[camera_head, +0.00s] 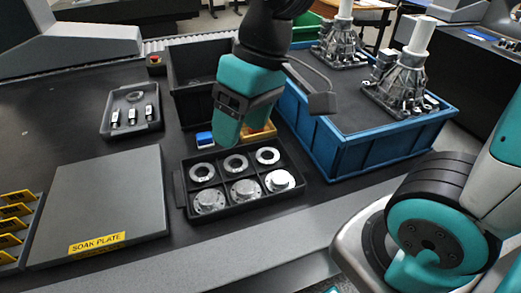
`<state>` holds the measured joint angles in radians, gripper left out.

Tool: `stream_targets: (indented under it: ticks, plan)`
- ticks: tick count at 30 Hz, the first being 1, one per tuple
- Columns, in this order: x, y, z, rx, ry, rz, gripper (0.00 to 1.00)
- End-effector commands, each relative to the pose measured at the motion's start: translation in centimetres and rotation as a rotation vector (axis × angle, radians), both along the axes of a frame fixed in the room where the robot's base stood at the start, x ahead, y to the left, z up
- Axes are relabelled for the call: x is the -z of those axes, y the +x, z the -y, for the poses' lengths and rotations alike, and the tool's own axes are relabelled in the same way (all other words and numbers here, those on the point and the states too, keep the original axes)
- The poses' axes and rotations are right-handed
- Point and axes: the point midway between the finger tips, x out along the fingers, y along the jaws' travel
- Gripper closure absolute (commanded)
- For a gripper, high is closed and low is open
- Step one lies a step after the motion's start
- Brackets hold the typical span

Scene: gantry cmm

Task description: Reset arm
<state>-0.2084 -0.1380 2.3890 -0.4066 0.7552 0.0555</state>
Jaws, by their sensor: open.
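My gripper (240,112), teal and dark, hangs down from the top of the head camera view. It is above the back edge of a black tray with round metal parts, and no object shows held in it. It is open. Its fingertips are not clearly visible from this angle. A dark bracket (320,102) juts out to its right, over the front left of the blue crate. My teal and grey arm base (430,235) fills the lower right.
The black parts tray (183,203) holds several metal rings and discs. A blue crate (345,150) bears tall metal housings (400,80). Left are a grey soak plate (100,200), a small tool tray (131,127) and a yellow-slotted rack (15,225). A dark bin (185,65) stands behind my gripper.

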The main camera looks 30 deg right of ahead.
Motion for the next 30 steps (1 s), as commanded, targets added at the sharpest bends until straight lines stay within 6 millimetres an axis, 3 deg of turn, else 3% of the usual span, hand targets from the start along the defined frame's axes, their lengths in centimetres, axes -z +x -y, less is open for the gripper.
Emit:
stream_targets:
  ticks: [1,3,7,18,27,30]
  plan:
    - [-0.1,-2.5,-0.5,-0.053,0.018,0.013,0.33]
    - [0.0,-4.8,-0.9,-0.109,0.038,0.021,0.33]
    - [0.2,-7.0,-1.2,-0.159,0.057,0.028,0.33]
    - [-0.4,-7.1,-1.2,-0.162,0.058,0.027,0.33]
    - [-7.4,-7.1,-1.2,-0.161,0.057,0.027,0.33]
    - [-8.5,-7.1,-1.2,-0.161,0.057,0.027,0.33]
